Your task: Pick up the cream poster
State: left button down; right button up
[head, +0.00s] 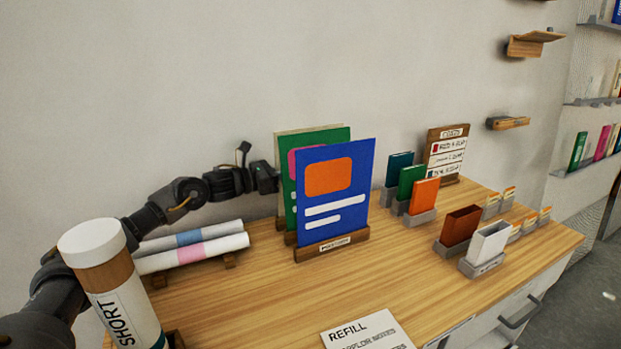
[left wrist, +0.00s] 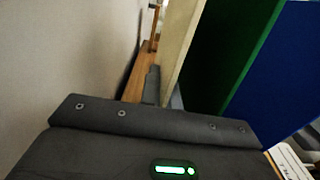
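The cream poster (head: 300,129) stands at the back of a wooden poster rack (head: 332,246); in the head view only a thin edge shows behind the green poster (head: 315,137) and the blue poster (head: 335,215). My left gripper (head: 272,177) is at the left edge of the posters. In the left wrist view the cream poster (left wrist: 183,55) rises edge-on between my two grey fingertips (left wrist: 164,92), one on its wall side and one towards the green poster. Whether both fingers press on it is unclear. My right gripper is not in view.
The wall is close behind my left arm. Two rolled tubes (head: 190,247) lie on a rack below it, and a tall white-capped tube (head: 112,285) stands front left. Small coloured holders (head: 460,229) and a card board (head: 446,153) stand to the right. A refill note (head: 367,333) lies in front.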

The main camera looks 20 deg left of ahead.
pick_arm(q)
jog(key=shift+r, duration=0.15)
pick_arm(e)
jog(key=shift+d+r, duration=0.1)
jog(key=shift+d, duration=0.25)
